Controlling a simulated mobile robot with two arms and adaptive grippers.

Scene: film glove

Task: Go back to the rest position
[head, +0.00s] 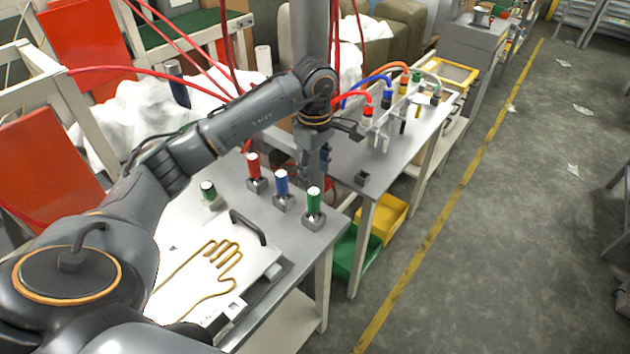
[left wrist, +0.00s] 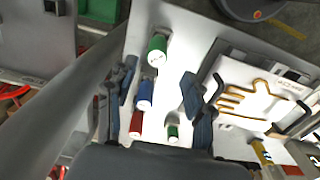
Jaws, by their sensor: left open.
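My left arm comes in from the left in the head view. Its gripper (head: 320,160) hangs pointing down above the back of the near table (head: 305,230). In the left wrist view the two dark fingers of this gripper (left wrist: 160,90) are spread apart with nothing held between them. The red cylinder (head: 253,166), blue cylinder (head: 281,182) and green cylinder (head: 314,200) stand in grey holders below and in front of it. They show between the fingers in the wrist view, farther down than the fingertips. My right gripper is in neither view.
A white plate with a gold glove outline (head: 226,254) and a dark handle (head: 248,227) lies on the near table. A second green cylinder (head: 208,190) stands behind it. A far table (head: 385,170) holds coloured connectors. Yellow bin (head: 392,215) and green bin (head: 345,255) sit below.

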